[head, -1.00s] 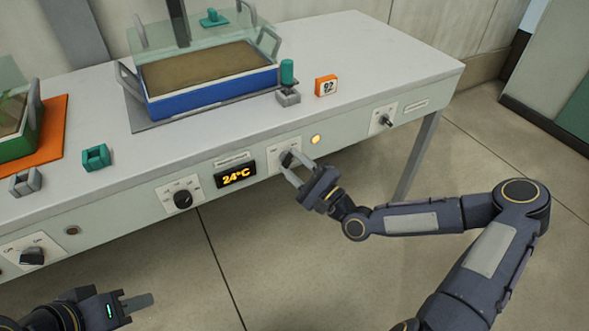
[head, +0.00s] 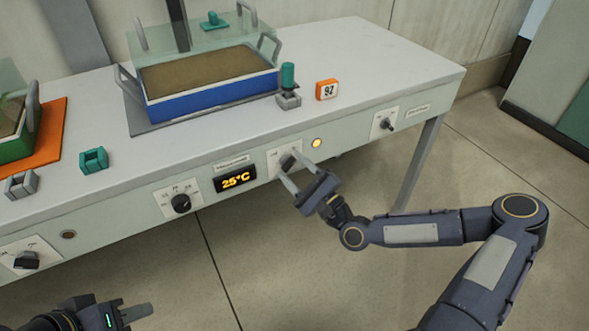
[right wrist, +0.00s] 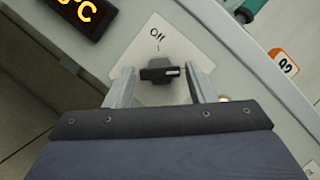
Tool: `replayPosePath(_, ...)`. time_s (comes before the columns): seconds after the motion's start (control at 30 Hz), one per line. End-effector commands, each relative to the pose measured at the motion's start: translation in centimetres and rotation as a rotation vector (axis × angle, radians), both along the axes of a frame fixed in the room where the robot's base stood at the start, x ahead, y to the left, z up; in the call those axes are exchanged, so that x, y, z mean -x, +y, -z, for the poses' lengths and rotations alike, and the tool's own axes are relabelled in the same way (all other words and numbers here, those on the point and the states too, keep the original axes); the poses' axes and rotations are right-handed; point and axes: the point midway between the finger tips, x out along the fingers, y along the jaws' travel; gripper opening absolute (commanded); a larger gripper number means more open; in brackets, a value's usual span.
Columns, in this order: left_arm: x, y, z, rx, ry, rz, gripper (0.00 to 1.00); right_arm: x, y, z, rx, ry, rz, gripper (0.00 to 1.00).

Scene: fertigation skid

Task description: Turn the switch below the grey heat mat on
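The grey heat mat (head: 133,112) lies under a blue tray of soil on the bench top. Below it, on the bench's front panel, is the switch (head: 287,161), partly hidden by my right gripper. In the right wrist view the switch (right wrist: 160,72) is a dark knob with a white mark at its right end, and "Off" is printed above its left part. My right gripper (right wrist: 160,74) is open, its fingers either side of the knob with small gaps. It also shows in the head view (head: 289,171). My left gripper (head: 146,310) is low at left, empty; its opening is unclear.
A display (head: 236,179) reads 25°C left of the switch, beside a dial (head: 181,203). A lit amber lamp (head: 316,142) is right of the switch. Another knob (head: 387,125) is further right. A second switch (head: 27,260) and an unlit lamp (head: 68,235) are at left.

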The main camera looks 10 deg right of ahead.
Motion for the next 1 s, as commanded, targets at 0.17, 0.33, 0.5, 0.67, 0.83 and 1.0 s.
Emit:
replayPosePath(0.17,0.0,0.0,0.0,0.0,0.0,0.0,0.34,0.0,0.0,0.0,0.001,-0.002,0.0,0.6)
replayPosePath(0.33,0.0,0.0,0.0,0.0,0.0,0.0,0.34,0.0,0.0,0.0,0.001,-0.002,0.0,0.6)
replayPosePath(0.5,0.0,0.0,-0.1,0.0,0.0,0.0,0.34,1.3,-0.9,0.5,0.001,0.0,0.003,0.6)
replayPosePath(0.67,0.0,0.0,-0.1,0.0,0.0,0.0,0.34,3.6,-2.4,1.3,0.002,0.002,0.005,0.6)
replayPosePath(0.83,0.0,0.0,-0.1,0.0,0.0,0.0,0.34,5.6,-3.6,1.9,0.001,-0.001,0.003,0.6)
replayPosePath(1.0,0.0,0.0,-0.1,0.0,0.0,0.0,0.34,6.4,-4.0,2.1,0.001,-0.002,0.001,0.6)
